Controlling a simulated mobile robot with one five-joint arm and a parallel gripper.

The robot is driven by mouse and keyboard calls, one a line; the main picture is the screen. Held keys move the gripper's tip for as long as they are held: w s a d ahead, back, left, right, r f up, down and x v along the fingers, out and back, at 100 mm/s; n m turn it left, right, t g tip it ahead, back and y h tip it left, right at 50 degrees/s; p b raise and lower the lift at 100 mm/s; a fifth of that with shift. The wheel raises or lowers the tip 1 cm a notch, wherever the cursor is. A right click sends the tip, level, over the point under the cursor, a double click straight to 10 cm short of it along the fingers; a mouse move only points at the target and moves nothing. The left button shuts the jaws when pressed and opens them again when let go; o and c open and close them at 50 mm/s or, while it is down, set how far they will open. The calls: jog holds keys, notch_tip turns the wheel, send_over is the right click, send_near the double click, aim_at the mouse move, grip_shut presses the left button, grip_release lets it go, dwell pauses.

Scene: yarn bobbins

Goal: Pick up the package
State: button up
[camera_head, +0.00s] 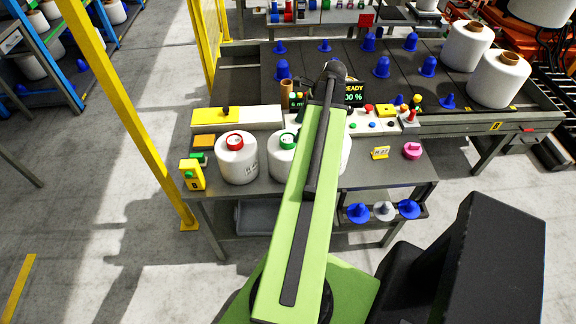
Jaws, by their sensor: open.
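I see no plain box or parcel, and I cannot tell which thing is the package. A white bobbin with a red ring on top (237,165) stands upright on the grey table (400,190). A second white bobbin with a green ring (283,158) stands to its right, partly behind my green arm. Another white shape shows just right of the arm, mostly hidden. My arm reaches forward over the table to a dark joint. I cannot make out my gripper; it is hidden or out of view.
A yellow device (192,175) stands at the table's left edge. A small yellow sign (380,153) and a pink piece (412,150) lie to the right. Behind is a dark conveyor (350,65) with blue cones and large white bobbins (499,80). A yellow post (140,125) rises at left.

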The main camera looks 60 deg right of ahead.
aim_at(291, 138)
jog(key=shift+b+x, duration=0.3)
jog(key=shift+x, duration=0.75)
jog(key=b+x, duration=0.4)
jog(key=x, duration=0.1)
jog(key=shift+w+b, duration=0.2)
jog(key=shift+b, duration=0.15)
jog(key=shift+r, duration=0.15)
grip_shut()
